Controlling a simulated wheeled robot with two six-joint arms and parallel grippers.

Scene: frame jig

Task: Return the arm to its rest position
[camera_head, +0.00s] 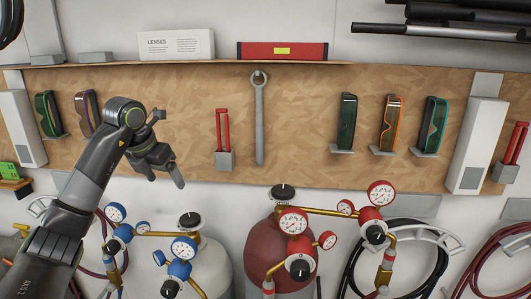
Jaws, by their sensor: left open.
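My left arm comes in from the lower left, bent at a joint in front of the board. Its left gripper (166,166) is open, with its fingers pointing down and to the right. Nothing shows between the fingers. It hangs in front of the tan board (300,135), left of a red-handled tool (223,135) in a grey holder. My right gripper and right arm are not in view.
A wrench (260,120) hangs mid-board. Safety glasses (390,124) sit on holders at right, others (85,112) behind my arm. A white gas cylinder (205,262) and a red one (262,245) with gauges stand below. A shelf holds a lenses box (176,45) and red level (282,51).

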